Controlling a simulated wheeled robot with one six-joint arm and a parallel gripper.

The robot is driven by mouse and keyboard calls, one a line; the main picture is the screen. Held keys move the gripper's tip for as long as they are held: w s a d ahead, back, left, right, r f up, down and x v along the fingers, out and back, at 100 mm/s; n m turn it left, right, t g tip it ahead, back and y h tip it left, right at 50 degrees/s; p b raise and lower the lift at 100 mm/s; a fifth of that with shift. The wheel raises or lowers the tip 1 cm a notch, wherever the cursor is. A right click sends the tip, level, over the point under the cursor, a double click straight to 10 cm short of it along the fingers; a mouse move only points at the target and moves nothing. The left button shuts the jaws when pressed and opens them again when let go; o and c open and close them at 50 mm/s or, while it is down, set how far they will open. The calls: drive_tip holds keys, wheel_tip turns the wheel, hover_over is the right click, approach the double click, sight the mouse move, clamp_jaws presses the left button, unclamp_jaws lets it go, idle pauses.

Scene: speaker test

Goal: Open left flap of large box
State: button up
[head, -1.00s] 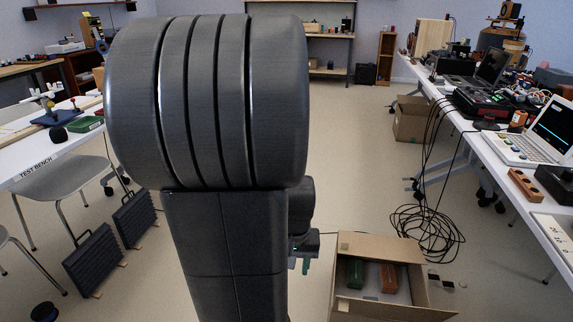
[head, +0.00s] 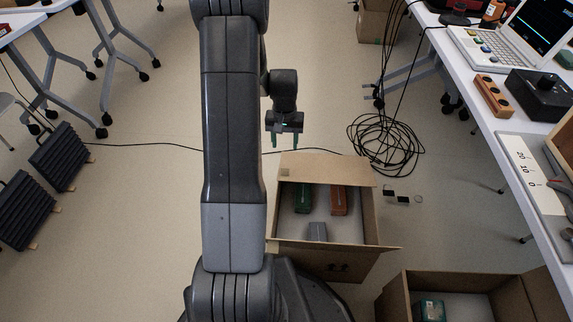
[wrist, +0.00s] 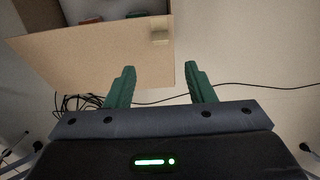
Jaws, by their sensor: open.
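A large cardboard box (head: 375,212) stands on the floor with its top open. Its far flap (head: 325,169) is folded outward, and its near flap (head: 336,247) also sticks out. The box's left edge is beside my arm, and I cannot make out a separate left flap there. My gripper (head: 285,143) is open and empty just beyond the far flap, near its left end. In the wrist view, the green fingers of my gripper (wrist: 160,70) point toward a cardboard flap (wrist: 95,58) with a small pale tab (wrist: 159,36). I cannot tell whether they touch it.
The box holds a green item (head: 303,198), an orange-brown item (head: 338,201) and a grey item (head: 318,232). A second open box (head: 395,300) is at bottom right. Coiled black cables (head: 385,145) lie beyond the large box. A white bench (head: 535,180) runs along the right.

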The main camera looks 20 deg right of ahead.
sight(285, 169)
wheel_tip(285, 169, down, 12)
drive_tip(key=b, duration=0.4)
drive_tip(key=shift+f, duration=0.1)
clamp_jaws()
